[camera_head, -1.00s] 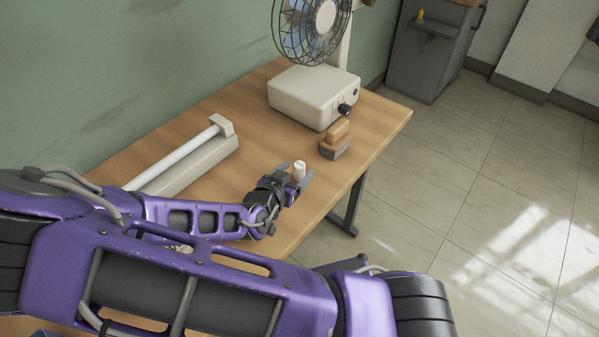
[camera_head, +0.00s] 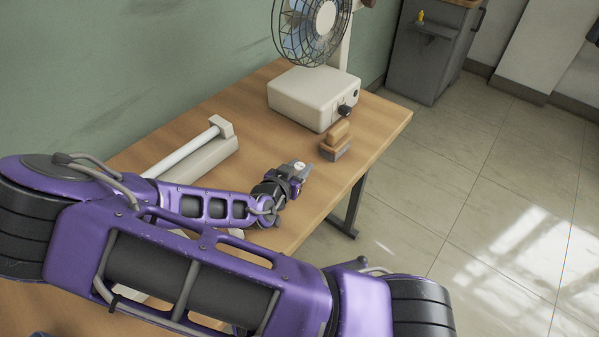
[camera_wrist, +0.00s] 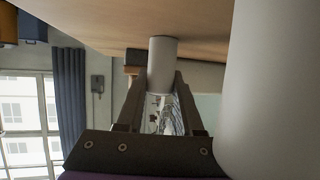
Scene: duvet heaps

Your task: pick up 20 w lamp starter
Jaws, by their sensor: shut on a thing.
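The lamp starter (camera_head: 299,165) is a small white cylinder near the table's front right edge in the head view. Only its top shows there, between the fingers of my gripper (camera_head: 302,172). In the wrist view the starter (camera_wrist: 162,62) appears as a pale grey cylinder between the two dark fingertips. My gripper is shut on it from both sides. I cannot tell whether its base touches the table.
On the wooden table (camera_head: 377,131), a wooden-topped block (camera_head: 336,142) stands just right of my gripper. A fan on a white box (camera_head: 312,98) stands behind, and a tube lamp fixture (camera_head: 200,155) lies left. A large pale cylinder (camera_wrist: 270,90) fills the wrist view's right.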

